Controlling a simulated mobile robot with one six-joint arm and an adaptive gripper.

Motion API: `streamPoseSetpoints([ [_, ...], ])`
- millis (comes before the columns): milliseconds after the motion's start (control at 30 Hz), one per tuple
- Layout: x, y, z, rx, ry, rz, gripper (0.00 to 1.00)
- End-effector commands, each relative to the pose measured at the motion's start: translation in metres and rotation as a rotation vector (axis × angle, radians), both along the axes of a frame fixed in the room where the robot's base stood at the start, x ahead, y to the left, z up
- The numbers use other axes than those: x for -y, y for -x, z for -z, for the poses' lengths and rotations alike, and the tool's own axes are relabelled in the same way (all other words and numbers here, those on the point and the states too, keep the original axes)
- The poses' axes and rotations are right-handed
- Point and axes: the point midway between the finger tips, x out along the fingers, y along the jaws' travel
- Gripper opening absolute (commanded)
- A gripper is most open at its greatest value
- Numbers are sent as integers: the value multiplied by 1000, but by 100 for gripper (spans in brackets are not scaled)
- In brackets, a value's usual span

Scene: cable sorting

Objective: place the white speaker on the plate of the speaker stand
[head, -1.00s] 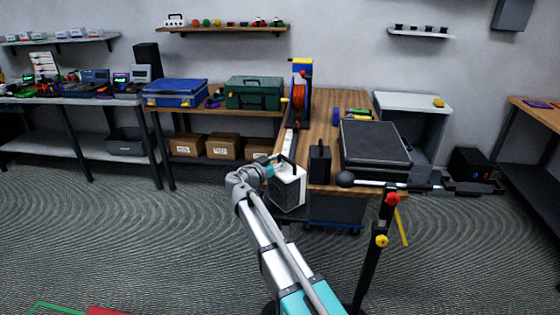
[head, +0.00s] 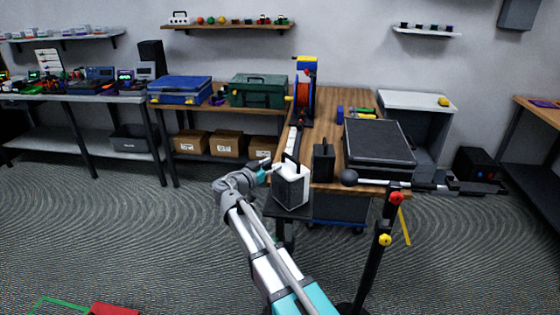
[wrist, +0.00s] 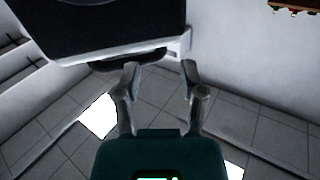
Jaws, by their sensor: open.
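The white speaker (head: 291,186), with a dark front and a black top handle, stands upright on the dark plate of the speaker stand (head: 288,212) at the near left corner of the wooden table. My gripper (head: 269,169) is just left of the speaker's top, near the handle. In the wrist view, my gripper (wrist: 160,70) has its fingers spread, with nothing visible clamped between them. The speaker (wrist: 110,25) fills the top of that view, upside down, its dark handle close to the fingertips. Whether a finger touches the handle I cannot tell.
A black speaker-like box (head: 323,160) stands close to the right on the wooden table (head: 347,100). An orange cable reel (head: 304,92) stands further back. A black stand with red and yellow knobs (head: 385,240) is at the near right.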

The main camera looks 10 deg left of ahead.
Motion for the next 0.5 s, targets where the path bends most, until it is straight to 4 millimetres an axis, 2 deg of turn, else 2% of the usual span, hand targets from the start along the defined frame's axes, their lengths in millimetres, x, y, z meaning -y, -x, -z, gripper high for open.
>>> streamPoseSetpoints([
  [200, -20, 29, 0, 0, 0, -2, 53],
  [500, -35, 49, 0, 0, 0, -1, 53],
])
